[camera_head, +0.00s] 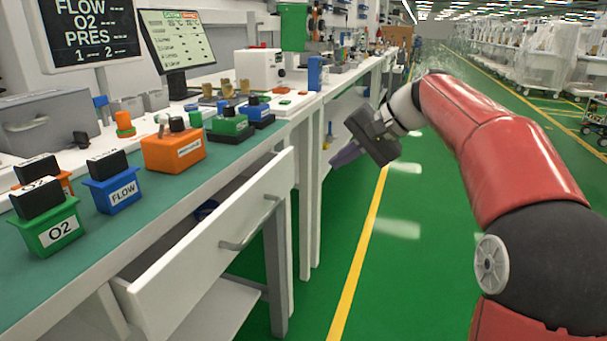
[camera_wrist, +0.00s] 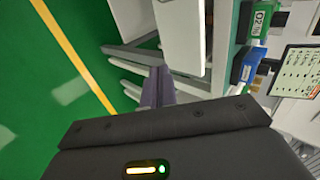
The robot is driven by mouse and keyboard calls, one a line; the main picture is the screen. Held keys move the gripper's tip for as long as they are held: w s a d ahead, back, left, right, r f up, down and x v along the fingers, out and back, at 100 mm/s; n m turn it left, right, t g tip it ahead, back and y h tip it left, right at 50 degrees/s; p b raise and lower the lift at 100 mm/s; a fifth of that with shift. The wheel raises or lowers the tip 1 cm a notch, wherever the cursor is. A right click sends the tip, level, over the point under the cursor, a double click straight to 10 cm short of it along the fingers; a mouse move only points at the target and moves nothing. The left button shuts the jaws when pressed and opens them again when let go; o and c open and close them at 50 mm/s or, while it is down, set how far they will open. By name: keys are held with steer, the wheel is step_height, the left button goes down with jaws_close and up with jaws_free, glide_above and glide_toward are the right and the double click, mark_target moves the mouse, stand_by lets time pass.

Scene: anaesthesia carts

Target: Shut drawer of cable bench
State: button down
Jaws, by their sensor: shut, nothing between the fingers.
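The white drawer (camera_head: 205,262) of the bench (camera_head: 262,152) stands pulled out below the green top in the head view.
Labelled blocks stand on the bench top: a green O2 block (camera_head: 50,229), a blue FLOW block (camera_head: 112,190) and an orange block (camera_head: 174,153). A monitor (camera_head: 178,42) stands behind. The green floor (camera_head: 400,260) right of the bench is clear.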

mark_target(279, 172)
steer(key=shift+w+a+r+b+x, duration=0.2)
steer(key=shift+a+r+x, duration=0.15)
steer(key=shift+x, duration=1.75)
steer(key=shift+w+a+r+b+x, duration=0.1)
steer(key=shift+w+a+r+x, duration=0.2)
steer(key=shift+x, duration=1.8)
steer(key=shift+w+a+r+b+x, duration=0.15)
steer(key=shift+a+r+x, duration=0.2)
steer(key=shift+x, duration=1.7)
steer(key=shift+a+r+p, duration=0.15)
steer(key=shift+a+p, duration=0.15)
steer(key=shift+p, duration=0.05)
steer(key=shift+w+a+p, duration=0.25)
steer(key=shift+a+p, duration=0.2)
steer(key=shift+a, duration=0.15)
steer(key=shift+w+a+p, duration=0.25)
steer(key=shift+a+p, duration=0.15)
steer(key=shift+a, duration=0.25)
steer(key=shift+w+a, duration=0.1)
steer(key=shift+a, duration=0.2)
